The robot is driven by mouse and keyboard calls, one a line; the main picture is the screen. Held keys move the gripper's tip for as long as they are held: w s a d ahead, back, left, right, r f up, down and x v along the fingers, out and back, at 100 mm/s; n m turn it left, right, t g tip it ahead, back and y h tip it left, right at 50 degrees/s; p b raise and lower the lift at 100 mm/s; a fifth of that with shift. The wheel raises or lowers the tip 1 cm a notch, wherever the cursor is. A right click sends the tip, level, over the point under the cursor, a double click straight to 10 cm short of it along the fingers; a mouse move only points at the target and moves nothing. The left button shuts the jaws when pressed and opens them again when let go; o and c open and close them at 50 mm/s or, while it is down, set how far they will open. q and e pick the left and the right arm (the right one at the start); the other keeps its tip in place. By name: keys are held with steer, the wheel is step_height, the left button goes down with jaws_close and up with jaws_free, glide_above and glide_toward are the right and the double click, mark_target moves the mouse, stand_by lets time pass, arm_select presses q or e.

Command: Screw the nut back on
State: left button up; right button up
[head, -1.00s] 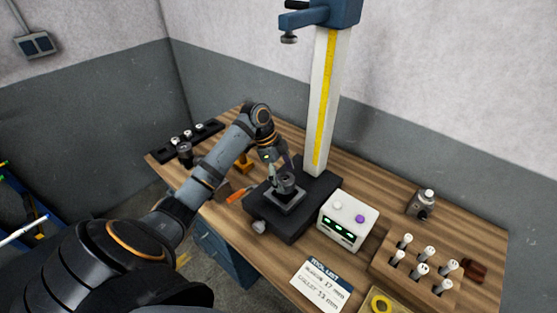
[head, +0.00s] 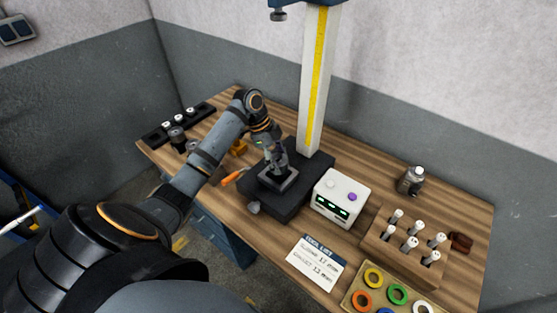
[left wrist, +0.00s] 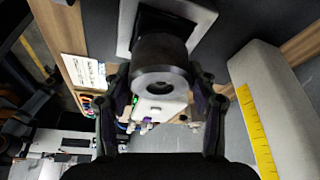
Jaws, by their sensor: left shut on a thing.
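My left gripper (head: 277,162) reaches down over the square grey fixture (head: 279,180) on the black base of the column stand. In the left wrist view its two fingers (left wrist: 161,100) stand on either side of a dark round nut (left wrist: 160,62) with a hole in its end face, and they are shut on it. The nut is in line with the light square fixture plate (left wrist: 203,18) behind it. Whether its thread is engaged is hidden. In the head view the fingers mostly cover the nut. My right gripper is not in view.
A white box with green displays (head: 341,199) stands right of the base. A tool list card (head: 315,260), a wooden rack of collets (head: 403,256) and a tray of coloured rings (head: 383,304) lie further right. An orange-handled tool (head: 232,178) lies left of the base.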

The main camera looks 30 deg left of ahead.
mark_target(275, 157)
arm_select(q)
steer(key=shift+f+m+g+b, duration=0.1)
steer(key=shift+m+g+b, duration=0.35)
steer(key=shift+m, duration=1.25)
steer(key=o, duration=1.3)
steer(key=shift+o, duration=0.2)
steer(key=shift+a+r, duration=0.15)
steer(key=shift+r, duration=0.3)
steer(key=shift+a+r+g, duration=0.25)
steer(key=shift+a+r, duration=0.8)
steer(key=a, duration=1)
steer(key=shift+w+a, duration=0.15)
steer(key=shift+a, duration=0.2)
